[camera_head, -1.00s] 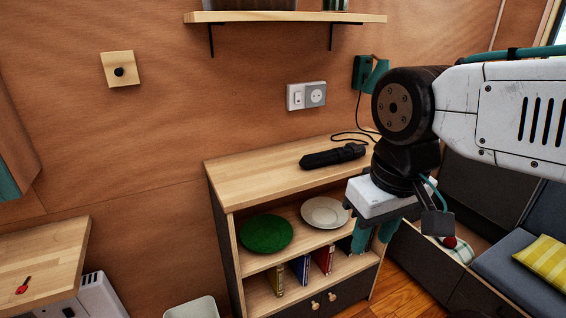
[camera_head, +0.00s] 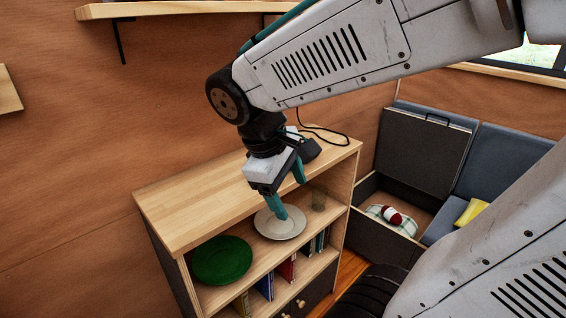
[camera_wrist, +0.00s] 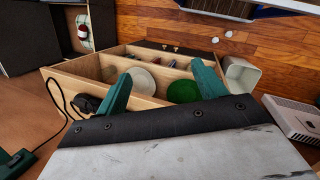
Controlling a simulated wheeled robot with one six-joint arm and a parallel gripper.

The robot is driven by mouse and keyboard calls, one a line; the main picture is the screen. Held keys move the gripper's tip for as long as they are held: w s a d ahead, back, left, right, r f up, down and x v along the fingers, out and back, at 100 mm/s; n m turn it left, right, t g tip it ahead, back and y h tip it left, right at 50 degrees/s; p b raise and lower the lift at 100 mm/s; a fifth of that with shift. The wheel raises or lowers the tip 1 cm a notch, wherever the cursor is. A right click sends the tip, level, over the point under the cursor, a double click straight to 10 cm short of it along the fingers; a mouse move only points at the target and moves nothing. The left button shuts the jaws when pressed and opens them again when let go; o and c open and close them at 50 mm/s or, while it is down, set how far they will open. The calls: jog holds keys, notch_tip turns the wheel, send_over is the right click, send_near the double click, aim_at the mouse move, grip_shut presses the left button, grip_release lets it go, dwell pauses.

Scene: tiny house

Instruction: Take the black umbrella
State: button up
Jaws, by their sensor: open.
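The black umbrella (camera_head: 311,150) lies on the wooden top of the shelf cabinet (camera_head: 190,205), towards its back right. In the head view my wrist hides most of it and only one dark end shows. In the wrist view a dark end of it (camera_wrist: 88,104) shows left of the left finger, partly hidden by my gripper body. My gripper (camera_head: 289,192) is open and empty, with its two teal fingers pointing down in front of the cabinet's front edge. The fingers also show in the wrist view (camera_wrist: 163,72). The umbrella is not between them.
The open shelves hold a green plate (camera_head: 222,261), a white plate (camera_head: 280,224), a glass (camera_head: 318,201) and several books. An open bench box (camera_head: 405,240) stands right. The cabinet top's left part is clear.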

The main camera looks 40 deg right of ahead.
jog(key=w+d+f+n+h, duration=0.1)
jog(key=w+f+n+h, duration=0.1)
jog(key=w, duration=0.5)
jog(key=w+d+f+n+h, duration=0.1)
jog(key=w+f+n+h, duration=0.2)
jog(key=w+n, duration=0.4)
jog(key=w+d+f+n+h, duration=0.1)
jog(key=w+f+n+h, duration=0.2)
jog(key=w, duration=0.4)
jog(key=shift+d+n+t+h, duration=0.4)
jog(key=shift+n+h, duration=0.3)
jog(key=shift+h, duration=0.1)
jog(key=shift+w+d+f, duration=0.15)
jog(key=shift+d, duration=0.05)
jog(key=x, duration=0.7)
jog(key=shift+w+d+f, duration=0.1)
jog(key=shift+w+f, duration=0.15)
jog(key=shift+w, duration=0.05)
jog(key=c, duration=1.3)
